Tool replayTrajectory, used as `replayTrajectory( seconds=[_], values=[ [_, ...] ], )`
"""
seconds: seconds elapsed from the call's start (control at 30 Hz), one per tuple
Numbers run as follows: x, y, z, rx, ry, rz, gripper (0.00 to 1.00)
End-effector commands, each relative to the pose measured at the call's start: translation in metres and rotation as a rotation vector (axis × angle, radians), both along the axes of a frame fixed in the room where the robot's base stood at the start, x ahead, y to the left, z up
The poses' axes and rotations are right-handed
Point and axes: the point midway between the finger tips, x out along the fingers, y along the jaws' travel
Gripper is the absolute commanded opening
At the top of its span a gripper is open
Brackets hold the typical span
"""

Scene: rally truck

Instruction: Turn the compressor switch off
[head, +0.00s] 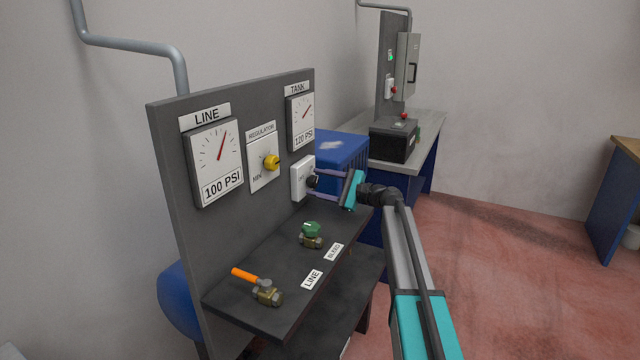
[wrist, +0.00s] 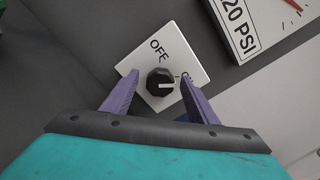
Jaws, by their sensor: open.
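The compressor switch is a black knob (wrist: 160,82) on a white plate (wrist: 168,52) marked OFF, with a second label partly hidden by a finger. The knob's white pointer line points toward that partly hidden label, away from OFF. In the head view the white switch plate (head: 301,176) sits on the dark panel below the TANK gauge (head: 301,120). My gripper (wrist: 162,90) is open, with one purple finger on each side of the knob. The head view shows my gripper (head: 313,184) reaching in from the right. I cannot tell whether either finger touches the knob.
The yellow regulator knob (head: 271,162) is left of the switch. Below, a shelf holds a green bleed valve (head: 311,231) and an orange-handled line valve (head: 258,285). A workbench with a black box (head: 393,141) stands farther back.

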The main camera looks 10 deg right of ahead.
Motion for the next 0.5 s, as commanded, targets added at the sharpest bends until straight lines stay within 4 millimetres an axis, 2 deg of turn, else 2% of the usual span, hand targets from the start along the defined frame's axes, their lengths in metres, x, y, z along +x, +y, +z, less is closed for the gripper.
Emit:
replayTrajectory(
  seconds=[0.17, 0.4, 0.5],
  values=[
    [-0.0002, 0.0002, -0.0001, 0.0, 0.0, 0.0, 0.53],
    [-0.0003, 0.0006, -0.0001, 0.0, 0.0, 0.001, 0.15],
    [-0.0005, -0.0024, -0.0004, -0.001, 0.0, 0.002, 0.12]
  ],
)
